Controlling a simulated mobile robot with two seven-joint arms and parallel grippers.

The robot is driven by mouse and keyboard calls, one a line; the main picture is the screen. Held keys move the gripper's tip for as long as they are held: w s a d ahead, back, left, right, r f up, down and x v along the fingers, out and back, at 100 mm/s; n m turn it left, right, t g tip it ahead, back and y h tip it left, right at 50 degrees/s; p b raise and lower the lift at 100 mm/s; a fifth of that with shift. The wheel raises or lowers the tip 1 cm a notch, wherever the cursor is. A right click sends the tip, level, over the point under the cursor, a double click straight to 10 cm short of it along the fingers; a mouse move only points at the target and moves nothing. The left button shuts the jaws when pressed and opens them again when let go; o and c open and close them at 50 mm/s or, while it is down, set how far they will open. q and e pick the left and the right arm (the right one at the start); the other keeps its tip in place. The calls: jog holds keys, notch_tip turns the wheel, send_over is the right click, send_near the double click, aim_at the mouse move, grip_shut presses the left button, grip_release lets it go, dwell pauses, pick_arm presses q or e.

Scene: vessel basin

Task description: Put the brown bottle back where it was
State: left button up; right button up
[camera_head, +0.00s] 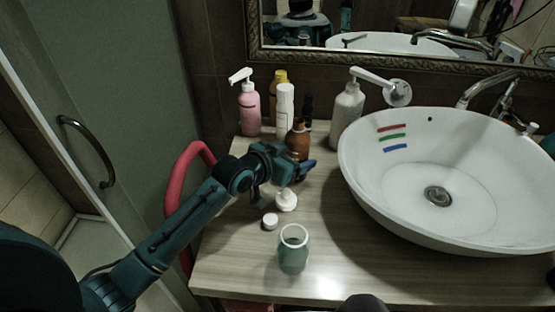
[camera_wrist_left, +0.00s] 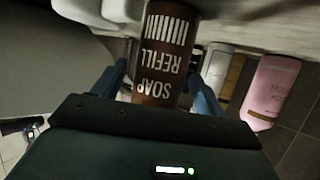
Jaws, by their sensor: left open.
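The brown bottle (camera_head: 298,138) stands upright on the counter among the bottles at the back, left of the basin. My left gripper (camera_head: 297,165) is at its lower part. In the left wrist view the brown bottle (camera_wrist_left: 166,55), marked "SOAP REFILL", lies between the two open fingers (camera_wrist_left: 157,88). A small gap shows beside each finger, so the gripper is around the bottle, not shut on it. The gripper hides the bottle's base in the head view. My right gripper is not seen.
A pink pump bottle (camera_head: 250,108), a white bottle (camera_head: 285,112), a yellow bottle (camera_head: 279,78) and a grey-white pump bottle (camera_head: 346,115) stand close by. A white cap (camera_head: 270,221) and a green cup (camera_head: 293,252) are nearer. The basin (camera_head: 440,225) fills the right.

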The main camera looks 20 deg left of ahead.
pick_arm(q)
jog(key=v, duration=1.1)
jog(key=shift+f, duration=0.15)
